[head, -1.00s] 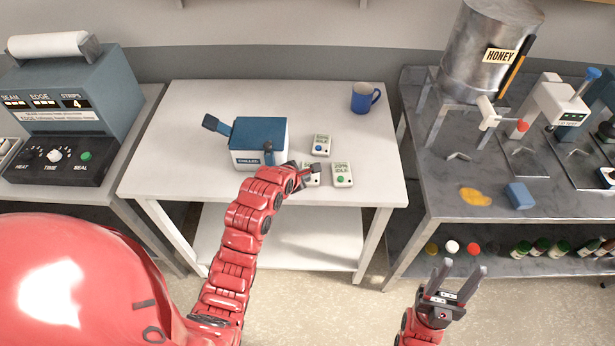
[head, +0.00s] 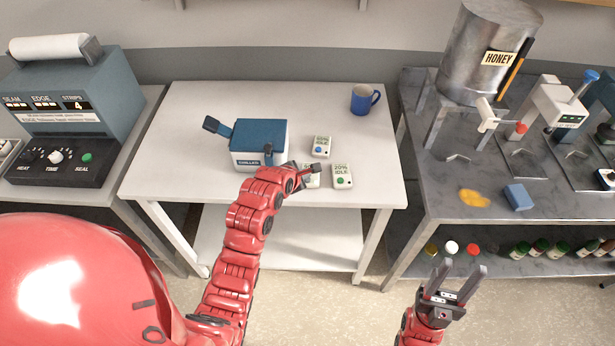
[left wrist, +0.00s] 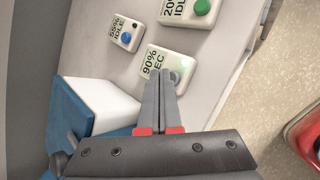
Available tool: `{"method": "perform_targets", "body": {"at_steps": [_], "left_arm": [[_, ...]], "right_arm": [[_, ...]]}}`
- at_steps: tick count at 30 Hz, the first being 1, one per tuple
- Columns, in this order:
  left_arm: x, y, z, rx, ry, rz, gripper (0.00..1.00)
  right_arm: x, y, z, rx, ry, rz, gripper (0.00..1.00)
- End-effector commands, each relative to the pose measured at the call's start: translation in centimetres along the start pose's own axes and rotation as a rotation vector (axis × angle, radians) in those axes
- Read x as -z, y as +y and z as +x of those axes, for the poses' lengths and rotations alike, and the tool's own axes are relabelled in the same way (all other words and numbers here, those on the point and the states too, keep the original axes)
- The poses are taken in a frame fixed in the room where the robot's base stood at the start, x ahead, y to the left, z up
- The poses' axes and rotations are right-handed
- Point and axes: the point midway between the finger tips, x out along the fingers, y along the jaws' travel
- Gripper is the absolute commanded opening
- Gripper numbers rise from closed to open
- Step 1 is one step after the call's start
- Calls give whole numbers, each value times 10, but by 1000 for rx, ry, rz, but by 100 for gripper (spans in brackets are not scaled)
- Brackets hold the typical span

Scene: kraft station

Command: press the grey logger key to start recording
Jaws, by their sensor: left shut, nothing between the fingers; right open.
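Three small white loggers sit on the white table. The one with the grey key (left wrist: 175,77) reads "90%" and "REC" in the left wrist view; in the head view this grey-key logger (head: 312,182) is partly hidden by my arm. My left gripper (left wrist: 161,76) is shut and empty, its tips right beside the grey key; I cannot tell whether they touch it. The left gripper also shows in the head view (head: 314,168). The blue-key logger (left wrist: 126,33) and green-key logger (left wrist: 190,10) both read "IDLE". My right gripper (head: 458,270) is open and empty, in front of the grey bench.
A white box (head: 245,158) with a blue lid, labelled "CHILLED", stands just left of the loggers. A blue mug (head: 362,99) is at the back right of the white table (head: 180,165). The grey bench (head: 430,185) with the honey tank (head: 485,55) is to the right.

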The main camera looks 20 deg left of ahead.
Motion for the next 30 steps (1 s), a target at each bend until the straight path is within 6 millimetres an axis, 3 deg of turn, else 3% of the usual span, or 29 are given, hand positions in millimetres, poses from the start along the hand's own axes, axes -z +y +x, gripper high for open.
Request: {"method": "perform_targets", "body": {"at_steps": [14, 30], "left_arm": [[-4, 4, -5, -3, 0, 0, 0], [-28, 29, -39, -4, -2, 1, 0]], "right_arm": [[1, 0, 5, 0, 0, 0, 50], [5, 2, 30, 0, 0, 0, 50]]}}
